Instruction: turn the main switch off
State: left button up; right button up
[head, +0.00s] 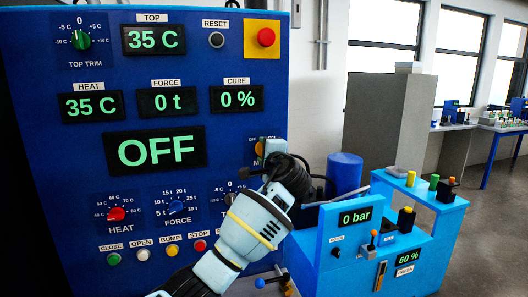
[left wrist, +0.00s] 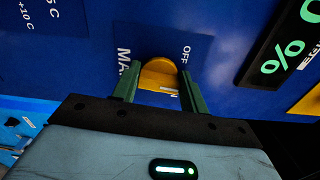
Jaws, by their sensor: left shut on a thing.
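The main switch is a yellow knob (left wrist: 158,74) on a dark blue plate in the left wrist view. The two green fingers of my left gripper (left wrist: 159,88) are on either side of it, shut on it. An "OFF" label shows beside the knob, and part of "MA" to its left. In the head view my left gripper (head: 272,150) is at the panel's right edge and hides most of the switch; a sliver of yellow (head: 259,148) shows. The knob's pointing direction is hard to tell. The large display (head: 155,149) reads OFF. My right gripper is not in view.
The blue panel (head: 55,150) carries a yellow-backed red button (head: 266,37), a reset button (head: 216,40), small displays and several dials. A light blue unit (head: 345,250) with levers and a 0 bar display stands right of my arm. The floor at far right is clear.

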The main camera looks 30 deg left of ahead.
pick_arm(q)
jog(key=shift+w+d+f+n+b, duration=0.15)
jog(key=shift+n+b, duration=0.1)
jog(key=shift+n, duration=2.25)
jog(key=shift+s+a+f+n+b, duration=0.1)
jog(key=shift+f+n+b, duration=0.1)
jog(key=shift+n, duration=2.3)
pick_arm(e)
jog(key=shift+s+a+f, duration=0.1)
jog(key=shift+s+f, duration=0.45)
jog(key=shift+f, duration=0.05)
pick_arm(q)
jog(key=shift+r, duration=0.1)
jog(key=o, duration=1)
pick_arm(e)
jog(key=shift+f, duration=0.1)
pick_arm(q)
jog(key=v, duration=0.8)
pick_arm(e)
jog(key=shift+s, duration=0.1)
